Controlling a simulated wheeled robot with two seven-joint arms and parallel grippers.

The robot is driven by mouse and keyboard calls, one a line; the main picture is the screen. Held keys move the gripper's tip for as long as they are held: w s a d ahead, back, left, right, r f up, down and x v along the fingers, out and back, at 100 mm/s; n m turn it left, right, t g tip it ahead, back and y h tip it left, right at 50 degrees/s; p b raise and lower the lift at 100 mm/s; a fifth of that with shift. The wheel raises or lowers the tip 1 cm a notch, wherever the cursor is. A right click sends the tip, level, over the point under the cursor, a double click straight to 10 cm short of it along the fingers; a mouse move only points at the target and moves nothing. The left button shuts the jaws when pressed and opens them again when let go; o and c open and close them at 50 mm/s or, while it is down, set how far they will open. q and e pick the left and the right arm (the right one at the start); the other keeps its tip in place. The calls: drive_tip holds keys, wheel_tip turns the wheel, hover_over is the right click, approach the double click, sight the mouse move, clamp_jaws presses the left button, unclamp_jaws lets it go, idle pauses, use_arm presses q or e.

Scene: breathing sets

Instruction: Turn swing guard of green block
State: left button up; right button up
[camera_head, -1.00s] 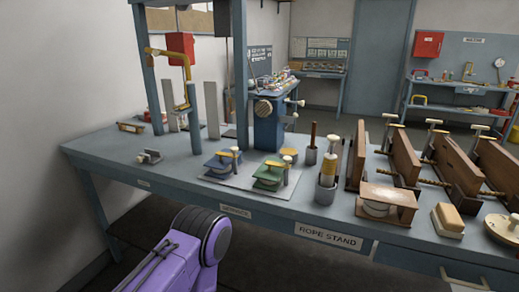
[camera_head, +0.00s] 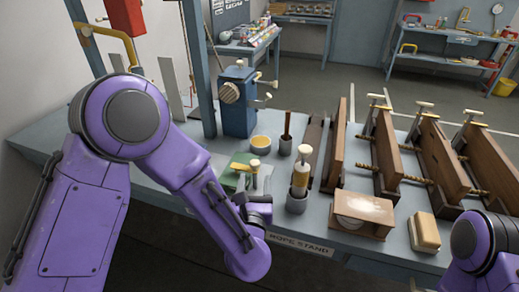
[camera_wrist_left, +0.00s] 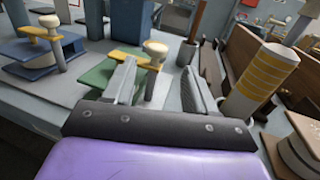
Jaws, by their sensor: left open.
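The green block (camera_head: 231,181) lies on the bench, partly hidden by my left arm in the head view. Its yellow swing guard (camera_head: 240,167) lies across the top beside a pale round-knobbed post (camera_head: 254,164). In the left wrist view the green block (camera_wrist_left: 103,76), its guard (camera_wrist_left: 134,58) and the post's knob (camera_wrist_left: 156,48) lie just ahead and left of centre. My left gripper (camera_wrist_left: 163,82) is open and empty, its fingers apart near the block's right side. The block's near right part is hidden behind the left finger. My right gripper is out of view.
A similar blue block (camera_wrist_left: 42,53) stands to the left. A striped yellow-and-white cylinder (camera_wrist_left: 258,78) stands close on the right in a grey holder (camera_head: 297,202). A yellow-topped round piece (camera_head: 261,143) and a dark-handled tool in a cup (camera_head: 286,142) stand behind.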

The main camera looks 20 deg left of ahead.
sight(255, 161)
use_arm(q)
drive_tip(key=p+x, duration=0.1)
drive_tip(key=x, duration=0.2)
drive_tip(key=p+x, duration=0.1)
drive_tip(key=x, duration=0.2)
drive_tip(key=p+x, duration=0.1)
drive_tip(key=x, duration=0.2)
drive_tip(key=shift+a, duration=0.3)
drive_tip(key=shift+d, duration=0.1)
clamp_jaws()
